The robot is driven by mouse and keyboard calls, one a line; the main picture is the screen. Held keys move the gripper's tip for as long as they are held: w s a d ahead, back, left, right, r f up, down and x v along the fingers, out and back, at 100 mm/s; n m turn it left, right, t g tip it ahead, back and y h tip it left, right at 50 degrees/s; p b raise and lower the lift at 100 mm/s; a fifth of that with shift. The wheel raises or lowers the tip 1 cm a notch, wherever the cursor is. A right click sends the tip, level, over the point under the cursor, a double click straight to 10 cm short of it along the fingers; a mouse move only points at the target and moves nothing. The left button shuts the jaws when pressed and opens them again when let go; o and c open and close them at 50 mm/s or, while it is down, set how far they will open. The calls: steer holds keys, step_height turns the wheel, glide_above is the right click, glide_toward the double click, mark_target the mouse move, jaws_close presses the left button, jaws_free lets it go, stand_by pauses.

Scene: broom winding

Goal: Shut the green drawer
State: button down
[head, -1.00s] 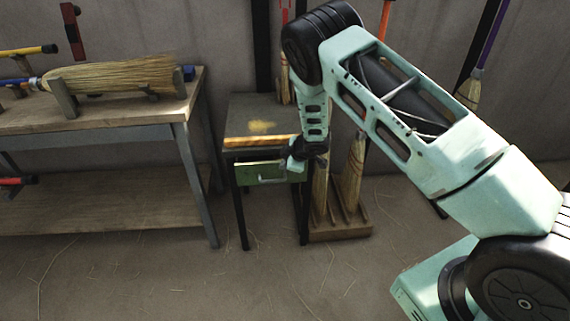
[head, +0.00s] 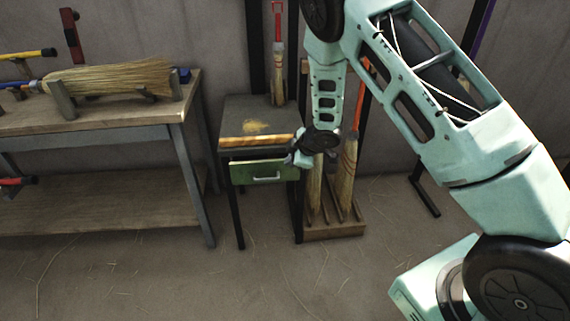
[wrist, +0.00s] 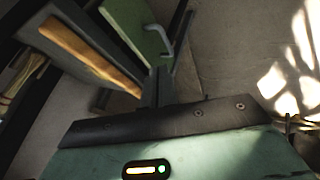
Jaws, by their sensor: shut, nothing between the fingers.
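The small table's green drawer (head: 245,172) has a pale metal handle (head: 267,178). Its front is below the tabletop's worn wooden edge. I cannot tell from the head view how far it stands out. My gripper (head: 297,160) is at the drawer's upper right corner, partly covering it. In the wrist view the green drawer front (wrist: 128,20) and handle (wrist: 170,48) are just beyond the fingers. My gripper (wrist: 159,72) is shut and empty there, with its tips close to the drawer; contact cannot be told.
The small table (head: 235,110) stands against the wall. A broom rack (head: 335,230) is close on its right. A workbench (head: 100,122) with a broom lying in a cradle is on the left. The floor in front of the table is clear apart from straw.

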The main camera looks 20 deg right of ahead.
steer(key=c, duration=1.8)
jaws_free()
steer(key=shift+s+r, duration=0.2)
steer(key=shift+r, duration=0.05)
steer(key=o, duration=0.3)
steer(key=shift+s+f+b, duration=0.15)
steer(key=shift+f+b, duration=0.15)
steer(key=shift+b, duration=0.1)
steer(key=n+t+y+b, duration=0.5)
steer(key=n+t+b, duration=0.3)
steer(key=b, duration=1.8)
glide_toward(265, 179)
steer(key=shift+n+g, duration=0.3)
steer(key=b+x, duration=0.2)
steer(key=x, duration=0.3)
steer(key=b+x, duration=0.2)
steer(key=x, duration=0.3)
steer(key=shift+w+d, duration=0.15)
steer(key=shift+w, duration=0.1)
jaws_close()
